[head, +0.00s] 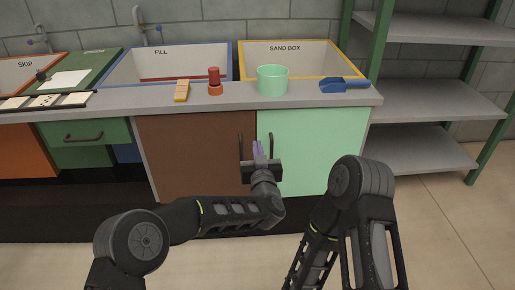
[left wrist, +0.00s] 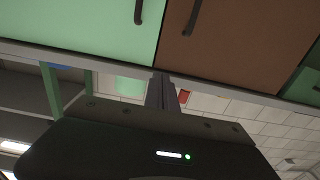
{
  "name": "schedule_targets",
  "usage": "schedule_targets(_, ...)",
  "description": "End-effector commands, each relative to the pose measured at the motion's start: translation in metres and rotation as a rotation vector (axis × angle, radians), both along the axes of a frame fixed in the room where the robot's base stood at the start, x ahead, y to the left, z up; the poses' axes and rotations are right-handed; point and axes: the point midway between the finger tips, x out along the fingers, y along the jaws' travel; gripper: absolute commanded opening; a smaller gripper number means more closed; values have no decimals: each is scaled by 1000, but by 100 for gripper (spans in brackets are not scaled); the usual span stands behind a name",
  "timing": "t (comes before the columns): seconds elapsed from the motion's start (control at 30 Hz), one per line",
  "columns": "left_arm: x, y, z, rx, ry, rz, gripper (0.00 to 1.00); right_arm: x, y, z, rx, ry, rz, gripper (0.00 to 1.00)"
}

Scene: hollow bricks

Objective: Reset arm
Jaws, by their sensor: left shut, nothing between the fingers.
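My left gripper (head: 258,149) is in front of the counter's cabinet doors, below the worktop edge, with its fingers pointing up and away. In the left wrist view its fingers (left wrist: 160,90) are together with nothing held between them. The left wrist view is upside down, with the cabinet doors at the top. My right arm is bent at the lower right of the head view, and its gripper is out of view.
Behind are the FILL bin (head: 233,62) and SAND BOX (head: 300,43). Grey shelves (head: 430,98) stand at right.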

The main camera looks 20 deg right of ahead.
Motion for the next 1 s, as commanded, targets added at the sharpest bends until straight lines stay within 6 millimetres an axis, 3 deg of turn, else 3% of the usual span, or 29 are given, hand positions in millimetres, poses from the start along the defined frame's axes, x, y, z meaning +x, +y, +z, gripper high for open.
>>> schedule_targets(0.33, 0, 1, -3, 1, 5, -4, 0, 0, 0, 0, 0, 0, 0, 58)
schedule_targets(0.47, -1, 11, -25, 6, 50, -33, 0, 0, 0, 0, 0, 0, 0, 58)
schedule_targets(0.57, -9, 28, -62, 11, 129, -79, 0, 0, 0, 0, 0, 0, 0, 58)
schedule_targets(0.63, -19, 45, -98, 11, 213, -115, 0, 0, 0, 0, 0, 0, 0, 58)
schedule_targets(0.77, -57, 92, -174, 0, 425, -171, 0, 0, 0, 0, 0, 0, 0, 58)
schedule_targets(0.9, -123, 150, -251, -37, 695, -189, 0, 0, 0, 0, 0, 0, 0, 58)
schedule_targets(1.0, -182, 190, -292, -75, 892, -177, 0, 0, 0, 0, 0, 0, 0, 58)
